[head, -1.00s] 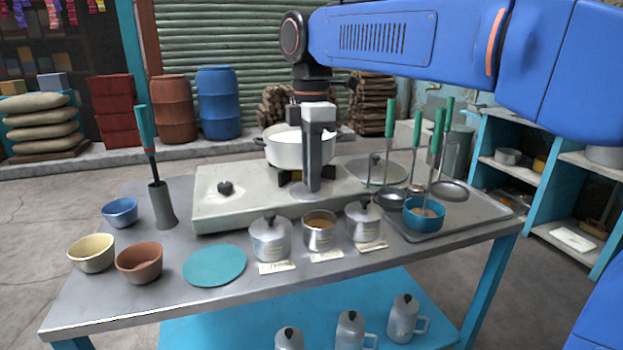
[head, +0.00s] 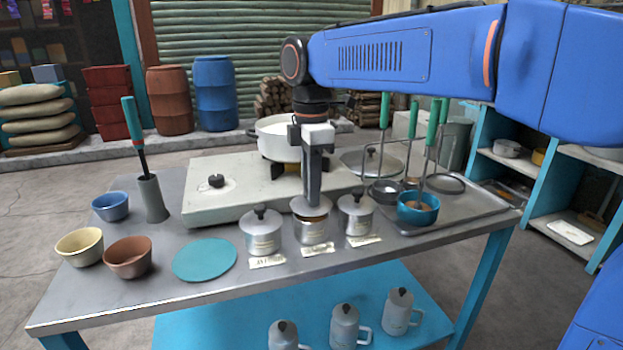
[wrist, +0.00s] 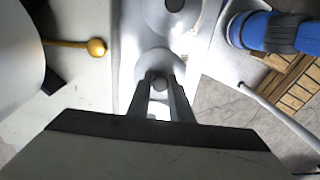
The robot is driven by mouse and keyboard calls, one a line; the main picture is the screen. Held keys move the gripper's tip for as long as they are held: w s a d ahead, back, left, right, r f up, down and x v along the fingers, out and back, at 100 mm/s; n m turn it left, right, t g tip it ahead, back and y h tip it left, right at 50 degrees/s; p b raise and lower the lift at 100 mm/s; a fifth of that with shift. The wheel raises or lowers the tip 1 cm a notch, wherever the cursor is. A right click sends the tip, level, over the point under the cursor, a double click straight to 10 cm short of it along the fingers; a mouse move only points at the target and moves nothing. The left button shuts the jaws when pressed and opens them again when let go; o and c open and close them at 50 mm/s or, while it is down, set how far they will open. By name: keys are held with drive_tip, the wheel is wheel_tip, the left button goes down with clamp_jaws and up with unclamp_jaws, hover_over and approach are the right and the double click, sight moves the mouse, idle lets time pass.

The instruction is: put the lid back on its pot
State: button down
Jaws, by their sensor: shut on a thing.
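My gripper (head: 311,192) points down and is shut on the knob of a small grey lid (head: 299,206). The lid is over the back of the open middle pot (head: 314,236), a small metal pot with brown contents showing at its front. I cannot tell whether the lid touches the rim. In the wrist view, my gripper's fingers (wrist: 160,98) close around the knob of the lid (wrist: 160,60); the pot below is hidden there.
Similar lidded pots stand close by, left (head: 262,234) and right (head: 356,216). Behind are the stove (head: 225,195) and a large white pot (head: 275,140). A tray (head: 470,212) with a blue bowl (head: 417,209) is right; a teal mat (head: 205,259) is left.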

drive_tip(key=shift+f, duration=0.35)
drive_tip(key=shift+f, duration=0.6)
idle(0.5)
drive_tip(key=c, duration=1.5)
unclamp_jaws()
drive_tip(key=shift+r, duration=0.1)
drive_tip(key=r, duration=1.7)
drive_tip(key=shift+w+r, duration=0.1)
drive_tip(key=shift+w, duration=0.1)
drive_tip(key=shift+w+r, duration=0.1)
drive_tip(key=shift+r, duration=2.9)
